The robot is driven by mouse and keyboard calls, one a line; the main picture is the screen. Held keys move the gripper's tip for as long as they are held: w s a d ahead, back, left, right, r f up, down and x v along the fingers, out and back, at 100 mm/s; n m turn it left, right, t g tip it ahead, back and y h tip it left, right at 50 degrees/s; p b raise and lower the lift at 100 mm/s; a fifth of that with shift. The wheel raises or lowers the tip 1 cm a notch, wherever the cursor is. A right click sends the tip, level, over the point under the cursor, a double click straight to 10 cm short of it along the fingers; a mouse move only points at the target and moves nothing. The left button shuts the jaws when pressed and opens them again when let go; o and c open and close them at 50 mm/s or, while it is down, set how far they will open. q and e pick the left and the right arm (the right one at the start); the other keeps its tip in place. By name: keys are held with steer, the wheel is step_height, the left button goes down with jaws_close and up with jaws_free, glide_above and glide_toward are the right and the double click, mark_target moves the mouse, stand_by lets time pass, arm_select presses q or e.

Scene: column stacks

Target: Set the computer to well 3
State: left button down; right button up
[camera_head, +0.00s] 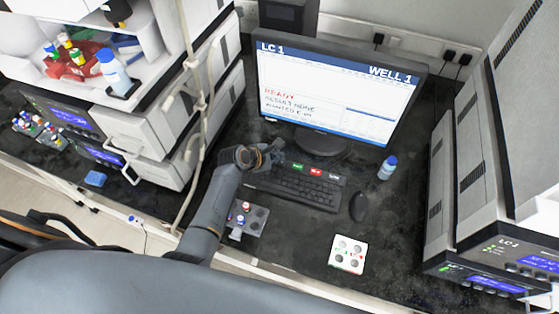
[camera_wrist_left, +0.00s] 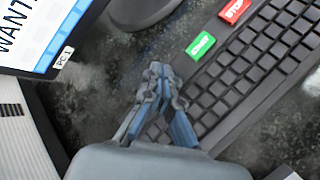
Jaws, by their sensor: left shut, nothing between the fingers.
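The computer monitor (camera_head: 335,92) shows "LC 1", "WELL 1", a red "READY" and "RESULT NONE"; the line below is hard to read. Part of the screen shows in the left wrist view (camera_wrist_left: 38,30). The black keyboard (camera_head: 295,190) lies in front of it, with a green key (camera_head: 298,168), a red key (camera_head: 316,172) and a dark labelled key (camera_head: 333,178) along its back edge. My left gripper (camera_head: 274,150) is shut and empty over the keyboard's left end. In the left wrist view its fingertips (camera_wrist_left: 158,72) are left of the green key (camera_wrist_left: 200,46). Contact cannot be told. My right gripper is not in view.
A mouse (camera_head: 358,206) and a blue-capped bottle (camera_head: 387,167) stand right of the keyboard. A white vial tray (camera_head: 347,254) and a dark vial tray (camera_head: 259,219) lie in front. Instrument stacks (camera_head: 485,150) flank the desk.

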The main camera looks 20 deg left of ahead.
arm_select(q)
steer(key=shift+f, duration=0.6)
stand_by(0.6)
stand_by(0.3)
steer(key=shift+r+p, duration=0.85)
step_height(320, 180, up, 5)
steer(key=p, duration=0.5)
steer(key=shift+r+p, duration=0.1)
steer(key=shift+p, duration=0.25)
stand_by(2.7)
